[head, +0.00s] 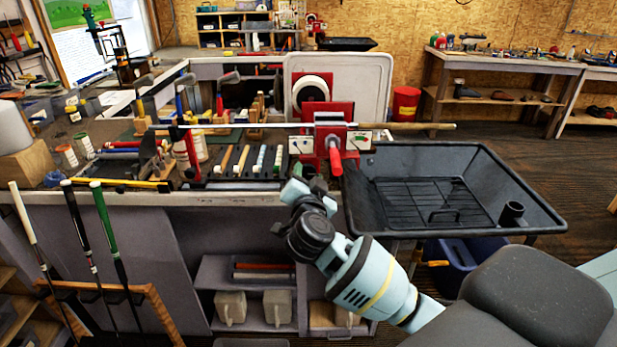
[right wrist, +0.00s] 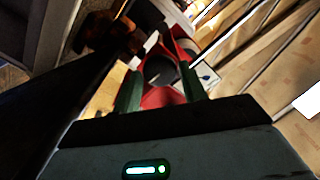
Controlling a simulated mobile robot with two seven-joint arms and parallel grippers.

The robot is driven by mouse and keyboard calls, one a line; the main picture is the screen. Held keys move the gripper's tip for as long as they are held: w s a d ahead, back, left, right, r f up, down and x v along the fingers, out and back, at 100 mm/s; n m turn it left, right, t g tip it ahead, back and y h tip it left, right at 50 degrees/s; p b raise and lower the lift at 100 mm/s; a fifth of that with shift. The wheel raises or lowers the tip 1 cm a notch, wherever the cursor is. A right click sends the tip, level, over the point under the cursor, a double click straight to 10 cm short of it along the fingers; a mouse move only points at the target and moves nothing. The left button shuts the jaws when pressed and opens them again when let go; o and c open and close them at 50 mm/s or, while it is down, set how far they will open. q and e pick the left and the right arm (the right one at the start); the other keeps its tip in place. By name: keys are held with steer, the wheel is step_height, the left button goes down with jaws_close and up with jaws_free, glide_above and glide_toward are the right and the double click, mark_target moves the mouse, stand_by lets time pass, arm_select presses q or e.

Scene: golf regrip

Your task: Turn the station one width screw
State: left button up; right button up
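A red vise (head: 334,128) stands on the bench edge and holds a golf club shaft (head: 270,125) level. A red cylindrical screw handle (head: 335,160) sticks out from its front; I take this as the station one width screw. My right gripper (head: 309,181) is just below and left of the handle in the head view, seemingly apart from it. In the right wrist view, its two green fingers (right wrist: 160,90) stand apart, with red vise parts (right wrist: 163,97) showing between and beyond them. Contact cannot be made out there. My left gripper is not in view.
A black tray (head: 540,214) with a wire rack lies right of the vise. Several grips sit in a dark holder (head: 230,184) left of it. White cards (head: 301,144) flank the vise. Clubs lean in a wooden rack (head: 150,290) at lower left.

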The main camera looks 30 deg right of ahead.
steer(key=shift+o, duration=1.4)
steer(key=v, duration=0.8)
steer(key=shift+d, duration=0.1)
